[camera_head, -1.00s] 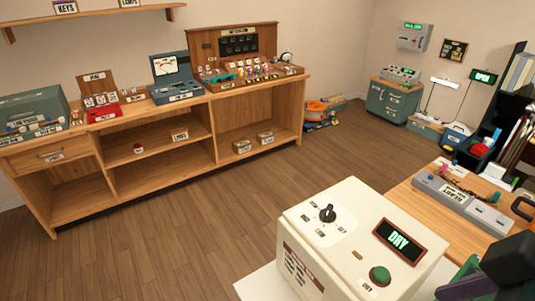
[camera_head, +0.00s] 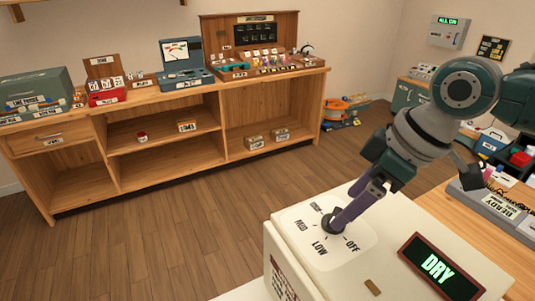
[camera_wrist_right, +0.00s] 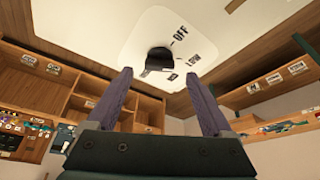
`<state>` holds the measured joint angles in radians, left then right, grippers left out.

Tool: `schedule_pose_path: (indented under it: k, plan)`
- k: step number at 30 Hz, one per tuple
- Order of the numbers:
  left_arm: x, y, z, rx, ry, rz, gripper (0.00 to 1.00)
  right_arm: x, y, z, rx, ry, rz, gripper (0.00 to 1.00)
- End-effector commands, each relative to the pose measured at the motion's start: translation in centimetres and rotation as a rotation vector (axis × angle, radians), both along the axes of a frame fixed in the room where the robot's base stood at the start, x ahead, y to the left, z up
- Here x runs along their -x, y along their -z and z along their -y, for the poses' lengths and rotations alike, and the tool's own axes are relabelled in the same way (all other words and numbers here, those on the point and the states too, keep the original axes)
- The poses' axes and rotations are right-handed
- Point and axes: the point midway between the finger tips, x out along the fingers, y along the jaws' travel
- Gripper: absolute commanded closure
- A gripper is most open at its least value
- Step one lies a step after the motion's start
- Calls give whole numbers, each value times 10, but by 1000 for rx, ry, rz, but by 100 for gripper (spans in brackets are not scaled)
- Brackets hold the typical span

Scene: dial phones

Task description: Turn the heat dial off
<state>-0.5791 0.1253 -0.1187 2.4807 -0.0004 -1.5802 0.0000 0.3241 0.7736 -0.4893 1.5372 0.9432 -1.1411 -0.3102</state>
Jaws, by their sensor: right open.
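The black heat dial (camera_head: 327,228) sits on a white plate on top of a cream machine (camera_head: 400,225). Labels HIGH, MED, LOW and OFF ring it. In the right wrist view the dial (camera_wrist_right: 159,60) is in the gap just ahead of my right fingertips. My left gripper is not in view.
A display reading DRY (camera_head: 438,267) is on the machine, right of the dial. A desk with a grey READY device (camera_head: 497,207) stands beyond it. A wooden shelf unit (camera_head: 170,145) lines the back wall, with open floor before it.

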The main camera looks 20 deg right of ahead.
Motion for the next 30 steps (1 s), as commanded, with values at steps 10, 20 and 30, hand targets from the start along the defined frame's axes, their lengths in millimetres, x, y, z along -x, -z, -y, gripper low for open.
schedule_pose_path:
  k: [10,20,30]
  plan:
    - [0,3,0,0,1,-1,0,-9,29,-7,2,-2,-1,15]
    - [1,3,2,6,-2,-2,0,-9,29,-7,2,-2,-1,25]
    - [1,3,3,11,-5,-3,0,-9,29,-7,1,-2,0,63]
